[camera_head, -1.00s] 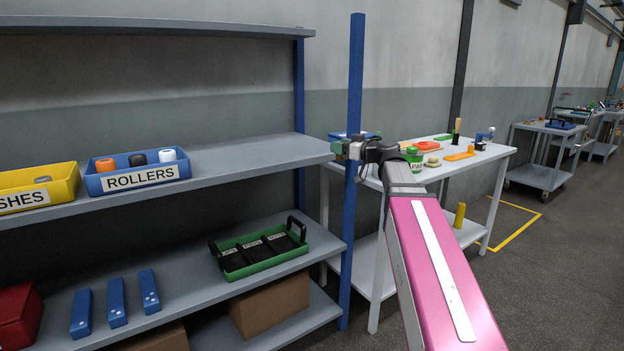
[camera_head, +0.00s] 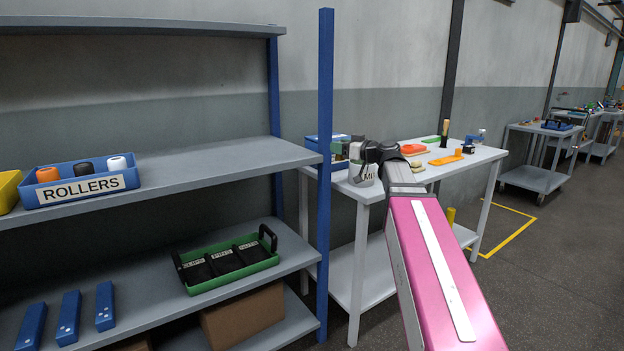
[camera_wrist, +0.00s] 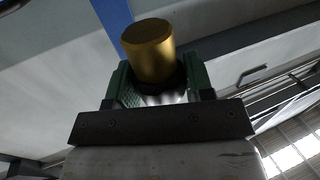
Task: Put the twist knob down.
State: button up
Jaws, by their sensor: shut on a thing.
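The twist knob shows in the wrist view as a gold, brass-like cylinder (camera_wrist: 150,48) with a dark base. My gripper (camera_wrist: 160,88) is shut on that base between its two green fingers, and the gold end stands clear beyond them. In the head view my gripper (camera_head: 343,150) is held out in front, overlapping the near left end of a white table (camera_head: 390,183) and close to the right of a blue shelf post. The knob cannot be made out there. Whether anything lies directly under it is hidden.
A grey shelf (camera_head: 215,163) at left holds a blue "ROLLERS" bin (camera_head: 80,190); a green tray (camera_head: 230,268) is below. The blue post (camera_head: 325,200) stands beside my gripper. Several items, including a red-orange piece (camera_head: 413,149), occupy the table. Bare tabletop shows near its front edge.

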jog(key=shift+w+d+f, duration=0.1)
jog(key=shift+w+d, duration=0.15)
jog(key=shift+d, duration=0.1)
jog(key=shift+w+d+f+m+t+h, duration=0.15)
jog(key=shift+w+f+m+t+h, duration=0.15)
jog(key=shift+f, duration=0.15)
jog(key=shift+w+d+f+m+t+h, duration=0.1)
jog(key=shift+w+f+m+t+h, duration=0.15)
jog(key=shift+f, duration=0.2)
jog(key=w+d+f+m+t+h, duration=0.1)
jog(key=w+d+m+t+h, duration=0.5)
jog(key=h, duration=0.7)
jog(key=d+m, duration=0.2)
jog(key=m, duration=0.1)
jog(key=shift+d+f, duration=0.25)
jog(key=shift+d, duration=0.05)
